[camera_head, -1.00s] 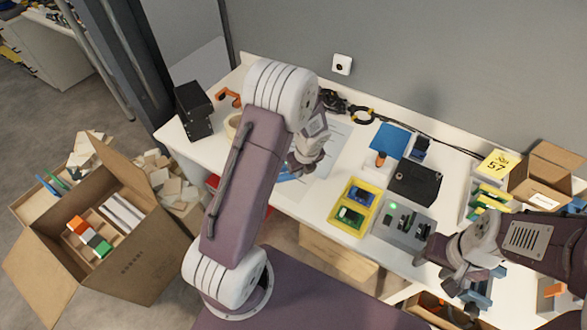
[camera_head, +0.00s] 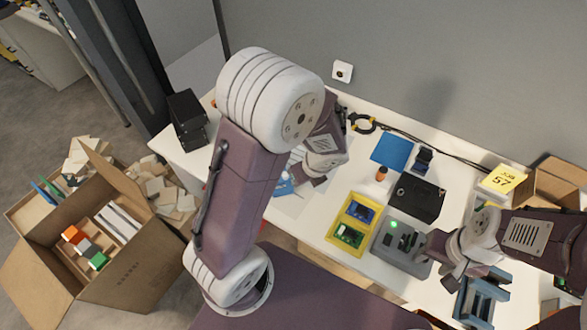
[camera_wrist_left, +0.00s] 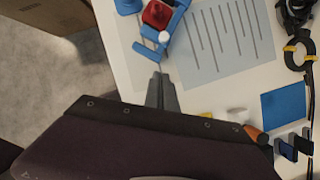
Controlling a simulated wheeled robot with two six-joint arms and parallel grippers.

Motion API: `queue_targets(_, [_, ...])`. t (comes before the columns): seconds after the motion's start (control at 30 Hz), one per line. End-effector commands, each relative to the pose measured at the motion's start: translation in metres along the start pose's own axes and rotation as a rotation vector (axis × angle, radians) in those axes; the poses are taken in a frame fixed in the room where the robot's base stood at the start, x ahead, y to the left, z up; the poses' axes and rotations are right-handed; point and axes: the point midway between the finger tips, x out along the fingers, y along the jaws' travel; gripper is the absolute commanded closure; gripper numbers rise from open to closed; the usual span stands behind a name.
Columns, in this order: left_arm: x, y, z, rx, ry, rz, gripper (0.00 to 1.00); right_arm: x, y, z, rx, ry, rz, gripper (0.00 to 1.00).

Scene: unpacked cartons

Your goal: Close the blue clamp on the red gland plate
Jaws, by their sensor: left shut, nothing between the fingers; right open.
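The blue clamp (camera_wrist_left: 150,52) is at the top of the left wrist view, on the white table. A white ball tip shows on its lever. The red gland plate (camera_wrist_left: 157,14) sits within the clamp's blue frame, cut by the top edge. My left gripper (camera_wrist_left: 158,76) is shut and empty, its dark fingertips just below the clamp, apart from the ball tip. In the head view a blue part of the clamp (camera_head: 283,187) shows beside my left arm, which hides the rest. My right gripper (camera_head: 437,262) is open and empty by the grey box's right side.
A printed sheet (camera_wrist_left: 222,40) lies right of the clamp. A yellow tray (camera_head: 335,240), a grey box (camera_head: 383,247) with a green light, a black box (camera_head: 417,197) and a blue square (camera_head: 391,151) stand further right. An open carton (camera_head: 120,255) is on the floor left.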

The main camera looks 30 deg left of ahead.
Motion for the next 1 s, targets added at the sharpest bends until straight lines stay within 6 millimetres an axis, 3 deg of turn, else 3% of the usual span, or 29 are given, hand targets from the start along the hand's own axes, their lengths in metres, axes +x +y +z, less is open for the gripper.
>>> queue_targets(0.13, [-0.001, -0.004, -0.003, 0.011, -0.001, -0.009, 1.0, 0.001, 0.0, 0.001, 0.0, -0.001, 0.0, 0.51])
queue_targets(0.23, [0.009, -0.004, -0.004, 0.01, 0.0, -0.008, 1.0, 0.007, 0.0, 0.001, 0.0, -0.001, 0.0, 0.51])
queue_targets(0.67, [0.102, -0.004, -0.005, 0.008, 0.002, -0.006, 1.0, 0.055, 0.001, 0.006, 0.0, -0.001, 0.0, 0.51])
queue_targets(0.8, [0.104, -0.004, 0.018, 0.004, 0.001, -0.008, 1.0, 0.043, 0.001, 0.005, 0.0, 0.0, 0.0, 0.51])
queue_targets(1.0, [0.111, -0.005, 0.033, 0.008, 0.001, -0.009, 1.0, 0.04, 0.001, 0.005, 0.0, 0.0, 0.0, 0.51])
